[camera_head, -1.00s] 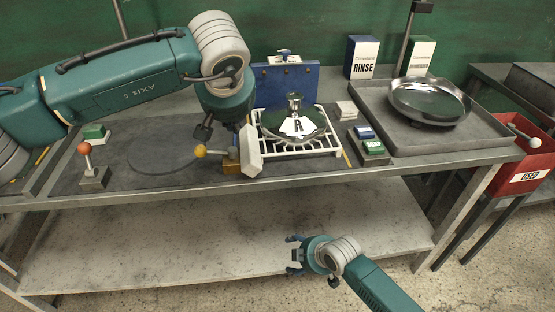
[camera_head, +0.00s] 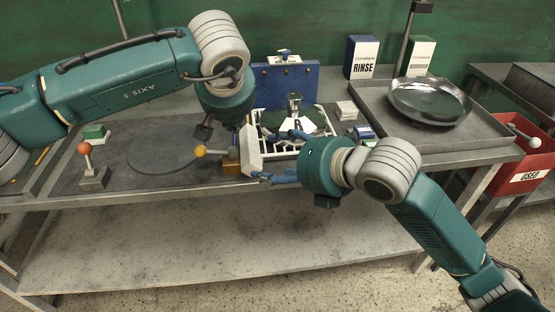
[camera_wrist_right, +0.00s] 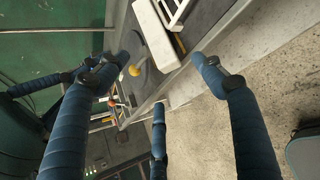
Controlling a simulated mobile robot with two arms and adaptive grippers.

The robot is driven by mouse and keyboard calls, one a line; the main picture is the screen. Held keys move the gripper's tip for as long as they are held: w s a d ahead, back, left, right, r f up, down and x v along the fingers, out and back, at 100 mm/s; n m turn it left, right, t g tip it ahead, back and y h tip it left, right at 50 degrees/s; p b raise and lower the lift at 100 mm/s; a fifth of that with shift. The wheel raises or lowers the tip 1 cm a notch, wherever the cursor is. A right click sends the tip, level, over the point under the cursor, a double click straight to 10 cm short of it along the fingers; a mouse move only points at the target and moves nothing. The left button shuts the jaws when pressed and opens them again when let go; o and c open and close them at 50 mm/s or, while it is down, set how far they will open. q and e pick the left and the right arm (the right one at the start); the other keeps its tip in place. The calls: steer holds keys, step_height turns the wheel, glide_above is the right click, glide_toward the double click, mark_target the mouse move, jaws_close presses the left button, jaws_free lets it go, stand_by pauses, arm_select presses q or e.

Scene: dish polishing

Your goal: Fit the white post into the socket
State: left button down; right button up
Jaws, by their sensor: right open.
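A white-knobbed post (camera_head: 522,137) sits at the red bin, at the far right of the head view. An upright white block (camera_head: 251,152) stands near the table's front edge; it also shows in the right wrist view (camera_wrist_right: 157,36). A yellow-knobbed post (camera_head: 201,151) and brass block (camera_head: 231,168) are beside it. I cannot tell which part is the socket. My left gripper (camera_head: 205,132) is above the yellow knob, mostly hidden by its wrist, so its jaws are unclear. My right gripper (camera_head: 280,157) is open, its fingers just right of the white block; contact is unclear.
A white rack (camera_head: 333,146) holds a silver lid behind my right gripper. An orange-knobbed post (camera_head: 84,150) stands at left. The dark mat at left has free room.

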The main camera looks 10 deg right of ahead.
mark_target(254, 159)
steer(key=shift+r, duration=0.15)
steer(key=shift+w, duration=0.1)
steer(key=x, duration=1.2)
steer(key=c, duration=1.5)
steer(key=shift+c, duration=0.2)
arm_select(q)
steer(key=shift+r, duration=0.65)
